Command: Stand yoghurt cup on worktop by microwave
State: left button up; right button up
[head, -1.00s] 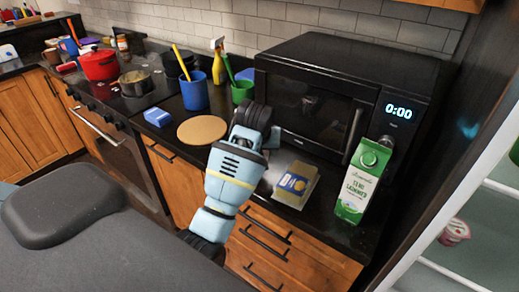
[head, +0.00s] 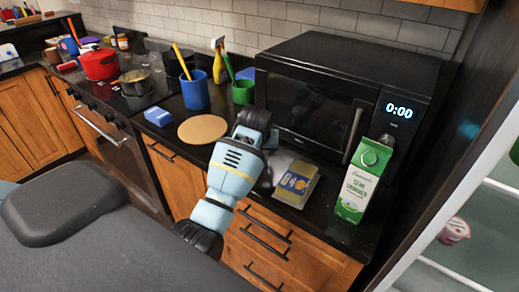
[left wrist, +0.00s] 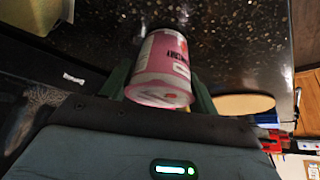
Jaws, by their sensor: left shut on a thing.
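The yoghurt cup (left wrist: 162,70), pink and white with printed lettering, is between the dark green fingers of my left gripper (left wrist: 160,88) in the left wrist view. The gripper is shut on it, and the black speckled worktop lies beyond; I cannot tell whether the cup touches it. In the head view my left gripper (head: 280,166) is over the worktop (head: 232,168), in front of the microwave (head: 310,105). My right gripper is in neither view.
A yellow and blue packet (head: 296,184) and a green-white carton (head: 364,180) stand close on the right. A round board (head: 202,129), blue cup (head: 195,92) and green cup (head: 242,92) are left. Another pink cup (head: 455,231) is on the fridge shelf.

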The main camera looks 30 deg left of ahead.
pick_arm(q)
jog(key=shift+f, duration=0.15)
jog(key=o, duration=1.1)
jog(key=shift+c, duration=0.2)
jog(key=v, duration=1.2)
jog(key=shift+r, duration=0.2)
